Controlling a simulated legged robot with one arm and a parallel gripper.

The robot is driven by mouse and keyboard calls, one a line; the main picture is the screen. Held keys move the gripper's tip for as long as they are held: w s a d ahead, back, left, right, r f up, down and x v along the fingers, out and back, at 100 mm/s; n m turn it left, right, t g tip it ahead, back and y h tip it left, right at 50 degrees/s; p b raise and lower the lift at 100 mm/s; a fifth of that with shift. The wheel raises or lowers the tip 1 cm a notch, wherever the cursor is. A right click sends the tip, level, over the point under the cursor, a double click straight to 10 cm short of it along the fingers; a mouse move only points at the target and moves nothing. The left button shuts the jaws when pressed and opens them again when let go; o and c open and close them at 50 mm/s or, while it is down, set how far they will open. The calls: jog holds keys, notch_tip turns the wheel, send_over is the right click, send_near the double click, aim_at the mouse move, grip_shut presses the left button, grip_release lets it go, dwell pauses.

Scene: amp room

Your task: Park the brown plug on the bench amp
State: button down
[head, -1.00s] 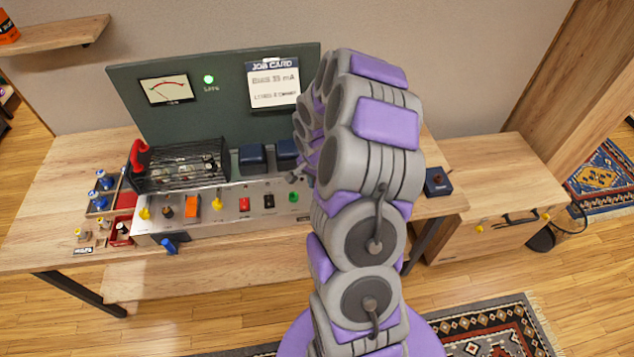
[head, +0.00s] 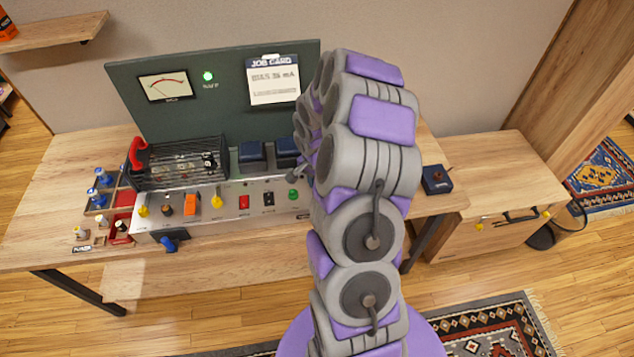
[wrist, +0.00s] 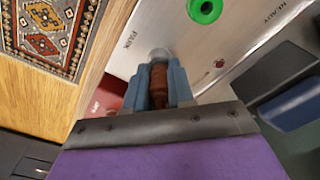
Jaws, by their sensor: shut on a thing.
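In the wrist view the brown plug (wrist: 158,88) sits between the two blue-grey fingers of my gripper (wrist: 160,82), which is shut on it. The plug's silver end points at the metal panel of the bench amp (wrist: 205,35), close to the PARK lettering; I cannot tell whether it touches. A green ring (wrist: 205,10) and the word READY are farther along the panel. In the head view the bench amp (head: 240,203) stands on the bench, and my arm hides the plug and most of my gripper at the panel's right end.
A tray with blue-topped parts (head: 103,180) and a red bin (head: 122,222) stand left of the amp. A dark blue box with a red button (head: 437,180) is on the bench to the right. A wooden cabinet (head: 500,190) stands beyond, its top mostly clear.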

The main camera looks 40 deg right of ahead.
jog(key=shift+f, duration=0.15)
jog(key=c, duration=0.9)
grip_release()
jog(key=shift+d, duration=0.15)
jog(key=shift+s+a+r+p, duration=0.15)
jog(key=shift+r+p, duration=0.4)
jog(key=shift+r, duration=2.35)
jog(key=shift+w+a+r+p, duration=0.15)
jog(key=shift+r+p, duration=0.45)
jog(key=shift+r, duration=2.25)
jog(key=shift+s+a+r+p, duration=0.15)
jog(key=shift+r+p, duration=0.4)
jog(key=shift+r, duration=2.35)
